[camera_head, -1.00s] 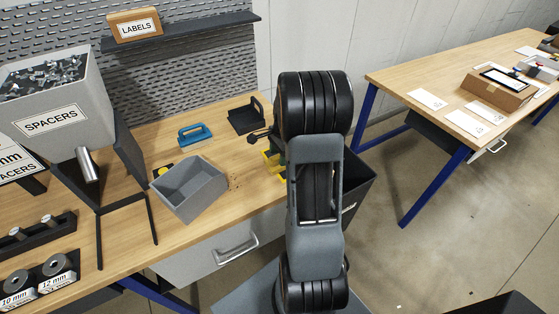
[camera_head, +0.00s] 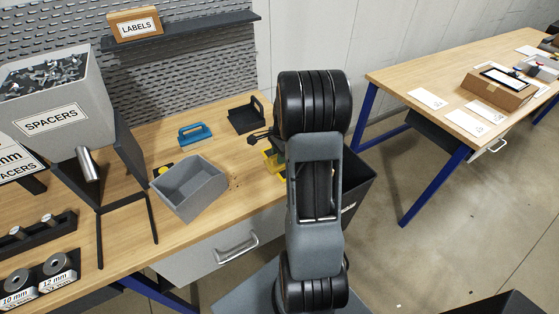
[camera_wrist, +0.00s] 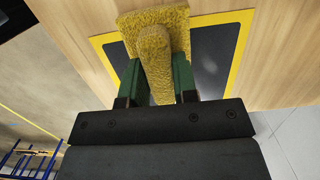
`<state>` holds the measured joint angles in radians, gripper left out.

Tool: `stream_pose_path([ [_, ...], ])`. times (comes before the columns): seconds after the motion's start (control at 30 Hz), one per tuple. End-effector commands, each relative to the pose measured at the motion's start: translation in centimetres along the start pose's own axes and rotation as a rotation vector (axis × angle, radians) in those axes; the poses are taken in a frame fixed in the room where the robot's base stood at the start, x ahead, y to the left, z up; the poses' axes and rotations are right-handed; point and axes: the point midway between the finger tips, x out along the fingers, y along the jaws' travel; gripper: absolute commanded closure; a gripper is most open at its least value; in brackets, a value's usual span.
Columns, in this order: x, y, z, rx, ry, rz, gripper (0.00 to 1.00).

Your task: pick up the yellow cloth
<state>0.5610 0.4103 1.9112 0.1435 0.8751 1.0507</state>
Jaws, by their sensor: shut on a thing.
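The yellow cloth (camera_wrist: 155,35) shows in the wrist view at top centre, a rough, fuzzy piece with a raised ridge running down between the fingers. My gripper (camera_wrist: 157,85) has its two green fingers on either side of this ridge and is shut on it. The cloth is over a dark mat with a yellow border (camera_wrist: 240,40); I cannot tell whether it still touches the mat. In the head view, my arm hides most of the gripper, and only a bit of yellow (camera_head: 274,161) shows at its left edge.
A grey open bin (camera_head: 190,190) stands on the wooden bench left of my arm. Behind it are a blue-handled tool (camera_head: 195,134) and a black dustpan-like tray (camera_head: 246,117). A dark bin (camera_head: 358,180) is at the bench's right end. A second table (camera_head: 450,75) stands at right.

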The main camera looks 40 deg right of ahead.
Motion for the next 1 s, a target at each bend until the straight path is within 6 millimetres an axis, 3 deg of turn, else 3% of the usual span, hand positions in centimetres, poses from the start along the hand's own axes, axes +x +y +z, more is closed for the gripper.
stream_pose_path([
  [0.27,-0.6,0.0,0.1,0.000,0.000,-0.001,1.00],
  [0.5,-3.5,0.2,0.3,0.000,0.002,-0.005,1.00],
  [0.8,-9.5,5.3,-0.7,0.004,0.003,-0.006,1.00],
  [1.0,-11.3,9.3,-1.8,0.004,0.002,-0.004,1.00],
])
